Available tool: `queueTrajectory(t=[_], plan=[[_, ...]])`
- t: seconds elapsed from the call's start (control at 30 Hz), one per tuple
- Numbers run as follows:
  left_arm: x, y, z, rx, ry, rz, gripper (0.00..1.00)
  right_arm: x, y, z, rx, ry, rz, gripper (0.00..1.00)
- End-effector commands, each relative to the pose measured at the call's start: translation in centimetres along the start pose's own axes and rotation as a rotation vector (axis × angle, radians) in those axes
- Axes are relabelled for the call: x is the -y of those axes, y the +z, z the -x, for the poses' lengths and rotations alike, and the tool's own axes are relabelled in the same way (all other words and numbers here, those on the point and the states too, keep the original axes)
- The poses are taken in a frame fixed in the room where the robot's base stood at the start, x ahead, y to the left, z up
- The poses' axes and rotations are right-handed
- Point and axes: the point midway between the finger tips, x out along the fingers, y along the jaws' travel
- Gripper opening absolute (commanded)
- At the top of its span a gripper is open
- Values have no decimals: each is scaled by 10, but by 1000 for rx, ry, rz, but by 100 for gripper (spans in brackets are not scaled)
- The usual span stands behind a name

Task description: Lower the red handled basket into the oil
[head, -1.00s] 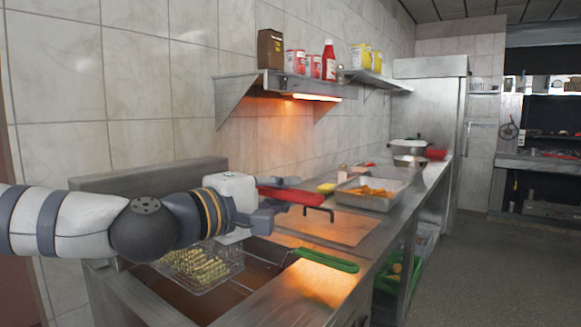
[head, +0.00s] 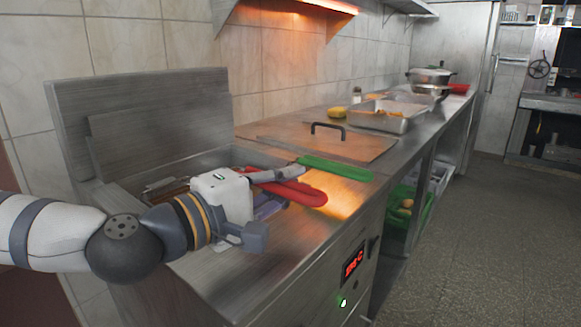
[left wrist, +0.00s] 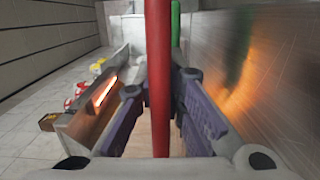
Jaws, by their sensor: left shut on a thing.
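The red handle (head: 305,193) of the basket lies between the fingers of my left gripper (head: 275,189), which is shut on it. The handle sits low, just above the fryer's steel front ledge. In the left wrist view the red handle (left wrist: 158,85) runs upright between the purple fingers. The basket itself is mostly hidden behind my gripper, over or in the fryer well (head: 215,160); I cannot tell how deep it sits. The oil surface is not clearly visible. My right gripper is not in view.
A green handle (head: 335,167) lies across the ledge close beyond the red one. A flat lid (head: 350,148) with a black handle covers the neighbouring section. A steel tray (head: 380,119) of food stands farther back. A steel backsplash (head: 140,110) rises behind the fryer.

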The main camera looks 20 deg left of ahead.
Motion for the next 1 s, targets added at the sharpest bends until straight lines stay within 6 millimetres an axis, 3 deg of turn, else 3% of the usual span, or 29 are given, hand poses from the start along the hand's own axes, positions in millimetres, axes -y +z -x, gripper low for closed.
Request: queueTrajectory(t=[0.1, 1.0], plan=[[11, 0, 0, -1, 1, -2, 0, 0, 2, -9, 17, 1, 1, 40], [22, 0, 0, -1, 3, -4, 0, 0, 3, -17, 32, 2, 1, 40]])
